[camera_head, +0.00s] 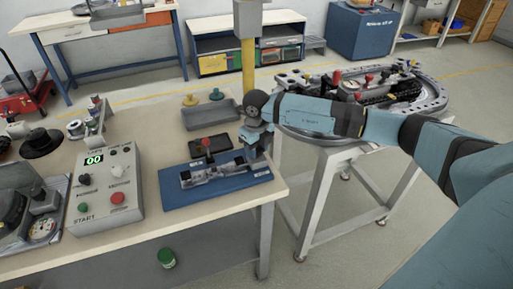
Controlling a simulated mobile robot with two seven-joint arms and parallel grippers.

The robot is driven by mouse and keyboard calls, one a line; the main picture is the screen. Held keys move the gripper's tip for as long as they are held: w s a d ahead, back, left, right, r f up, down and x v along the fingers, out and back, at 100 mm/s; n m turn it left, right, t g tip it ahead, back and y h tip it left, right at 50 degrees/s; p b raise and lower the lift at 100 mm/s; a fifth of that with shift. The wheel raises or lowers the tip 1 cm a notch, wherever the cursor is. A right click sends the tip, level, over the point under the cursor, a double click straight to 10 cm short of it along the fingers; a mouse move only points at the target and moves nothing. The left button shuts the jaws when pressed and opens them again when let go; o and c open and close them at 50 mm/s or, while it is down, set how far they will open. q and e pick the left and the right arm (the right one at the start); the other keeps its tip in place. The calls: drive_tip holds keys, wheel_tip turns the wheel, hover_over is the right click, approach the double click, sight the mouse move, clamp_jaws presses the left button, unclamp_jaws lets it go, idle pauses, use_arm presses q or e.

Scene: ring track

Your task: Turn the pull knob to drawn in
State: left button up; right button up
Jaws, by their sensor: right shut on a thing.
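A grey metal fixture (215,174) lies on a blue board (190,196) near the front right corner of the workbench. My right arm comes in from the right, and my right gripper (254,152) is at the right end of this fixture. The gripper is shut on a small part there, which seems to be the pull knob. The fingers hide the knob, so I cannot tell how far it is drawn in or out. My left gripper is not in view.
A black block with a red knob (206,144) stands just behind the fixture. A control box (105,190) with a green display is to the left. A grey tray (211,115) lies behind. The ring track (420,100) stands on its own table at right.

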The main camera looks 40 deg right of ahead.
drive_tip(key=m, duration=0.4)
drive_tip(key=shift+r+m+p, duration=0.15)
drive_tip(key=shift+m+p, duration=0.15)
drive_tip(key=shift+p, duration=0.1)
drive_tip(key=shift+m+p, duration=0.35)
drive_tip(key=shift+m, duration=1.55)
drive_tip(key=o, duration=0.9)
drive_tip(key=shift+o, duration=0.2)
wheel_tip(320, 180, up, 14)
